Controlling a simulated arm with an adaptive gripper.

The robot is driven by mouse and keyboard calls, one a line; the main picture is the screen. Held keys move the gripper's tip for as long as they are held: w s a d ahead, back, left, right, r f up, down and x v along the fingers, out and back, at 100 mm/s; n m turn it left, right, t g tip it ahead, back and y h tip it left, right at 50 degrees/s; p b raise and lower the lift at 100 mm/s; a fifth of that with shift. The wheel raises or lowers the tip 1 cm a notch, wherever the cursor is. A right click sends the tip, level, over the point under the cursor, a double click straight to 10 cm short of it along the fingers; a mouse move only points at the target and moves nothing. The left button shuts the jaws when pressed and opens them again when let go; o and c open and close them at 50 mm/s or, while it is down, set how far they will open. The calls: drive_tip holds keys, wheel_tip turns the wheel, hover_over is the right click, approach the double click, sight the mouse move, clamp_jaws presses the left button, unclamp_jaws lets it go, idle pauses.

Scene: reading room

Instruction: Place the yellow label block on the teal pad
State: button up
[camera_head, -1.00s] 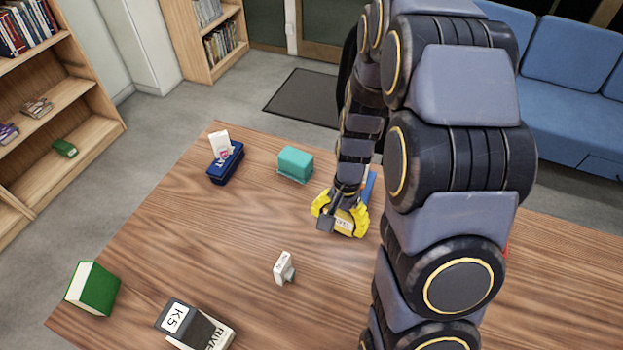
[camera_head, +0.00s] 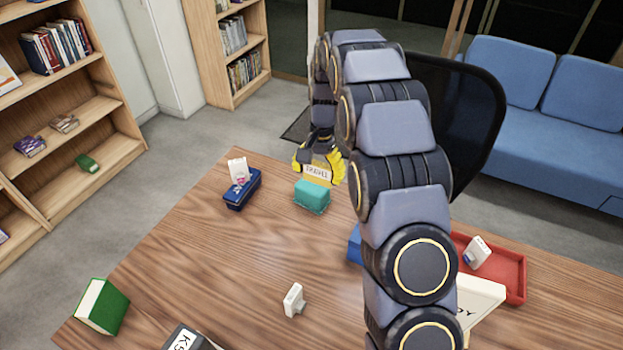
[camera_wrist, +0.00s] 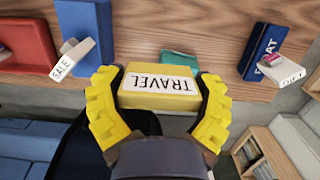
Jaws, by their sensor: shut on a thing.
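The yellow label block (camera_wrist: 160,98), with a white label reading TRAVEL, is held between my gripper's yellow fingers (camera_wrist: 159,105) in the wrist view. In the head view my gripper (camera_head: 319,168) holds the block (camera_head: 317,174) raised, just behind and above the teal pad in the picture. The teal pad (camera_head: 311,197) looks like a thick rounded block on the wooden table near its far edge. In the wrist view only part of the teal pad (camera_wrist: 180,58) shows behind the held block. The block and pad look apart.
A navy block (camera_head: 242,189) with a white tag stands left of the pad. A red tray (camera_head: 508,270) and a partly hidden blue thing (camera_head: 355,245) lie to the right. A small white tag (camera_head: 294,300) and a green book (camera_head: 102,306) are nearer. The table (camera_head: 220,260) between is bare.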

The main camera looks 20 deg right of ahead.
drive_tip(key=w+f, duration=0.2)
drive_tip(key=w, duration=0.2)
hover_over(311, 188)
drive_tip(key=s, duration=0.1)
wheel_tip(311, 188, down, 4)
drive_tip(key=shift+f, duration=0.2)
drive_tip(key=shift+w+f, duration=0.15)
drive_tip(key=shift+w, duration=0.15)
drive_tip(key=shift+w+d+f, duration=0.1)
drive_tip(key=shift+w+f, duration=0.3)
drive_tip(key=shift+f, duration=1.65)
drive_tip(key=shift+f, duration=0.1)
drive_tip(key=o, duration=1.1)
drive_tip(key=shift+c, duration=0.2)
